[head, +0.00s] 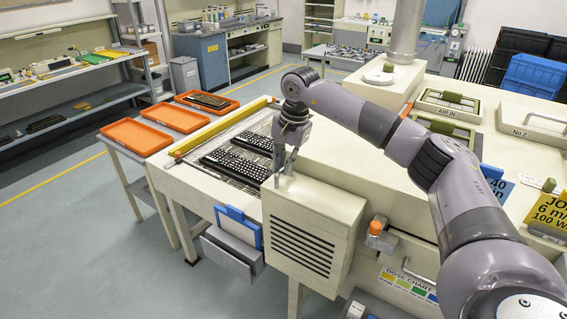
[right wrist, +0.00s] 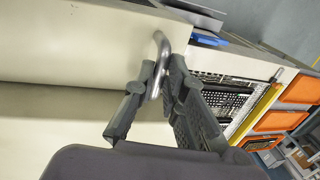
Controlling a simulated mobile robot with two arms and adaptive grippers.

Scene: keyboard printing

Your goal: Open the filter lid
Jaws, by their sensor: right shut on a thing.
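The cream filter box with dark slots in its front (head: 302,248) is at the front of the machine. Its flat top, the filter lid (head: 318,198), looks closed in the head view. My right gripper (head: 281,170) reaches down to the left part of the lid from above. In the right wrist view its two fingers (right wrist: 161,78) are shut around the curved metal handle (right wrist: 160,45) on the lid's cream surface. The fingers partly hide the handle, and it is hard to make out in the head view. My left gripper is not in view.
Keyboards (head: 237,166) lie on a wire mesh left of the lid. Orange trays (head: 142,137) stand on a side table beyond. An orange-capped knob (head: 376,228) is just right of the box.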

